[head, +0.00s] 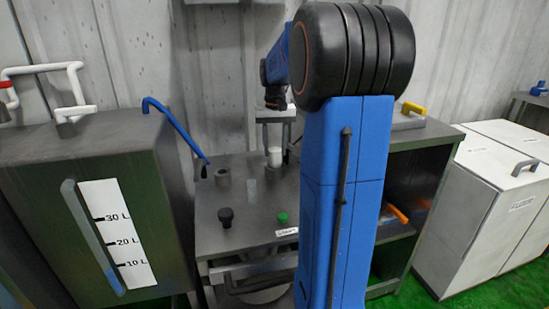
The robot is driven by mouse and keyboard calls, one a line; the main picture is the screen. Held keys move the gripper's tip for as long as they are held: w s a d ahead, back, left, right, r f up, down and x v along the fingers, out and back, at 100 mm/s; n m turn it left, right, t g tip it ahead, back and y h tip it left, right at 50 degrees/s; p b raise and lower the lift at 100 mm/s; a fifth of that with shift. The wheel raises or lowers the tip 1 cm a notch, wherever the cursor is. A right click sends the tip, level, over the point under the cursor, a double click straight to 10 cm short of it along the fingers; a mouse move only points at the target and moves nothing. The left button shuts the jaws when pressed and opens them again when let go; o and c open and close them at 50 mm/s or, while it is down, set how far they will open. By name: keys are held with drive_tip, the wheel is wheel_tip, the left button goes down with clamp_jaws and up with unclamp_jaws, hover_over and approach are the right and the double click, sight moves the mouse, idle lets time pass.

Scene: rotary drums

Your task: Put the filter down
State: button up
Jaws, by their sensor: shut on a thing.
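My gripper (275,104) is small and dark at the far end of my blue arm, above the back of the metal bench. Its fingers are hard to make out. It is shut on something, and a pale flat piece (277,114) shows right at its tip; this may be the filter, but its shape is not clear. A small white cylinder (275,157) stands below it at the back of the bench (238,205). My arm hides the right part of the bench.
A tank with a litre scale (116,228) and a blue bent pipe (178,128) stand at left. The bench carries a black knob (225,217), a green button (282,217) and a grey cup (222,177). A shelf unit (428,137) and white cabinets (470,205) stand at right.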

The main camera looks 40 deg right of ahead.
sight(275, 150)
drive_tip(key=shift+f, duration=1.8)
drive_tip(key=shift+f, duration=0.1)
drive_tip(key=o, duration=1)
drive_tip(key=shift+o, duration=0.2)
wheel_tip(275, 150, up, 12)
drive_tip(key=shift+a+r, duration=0.1)
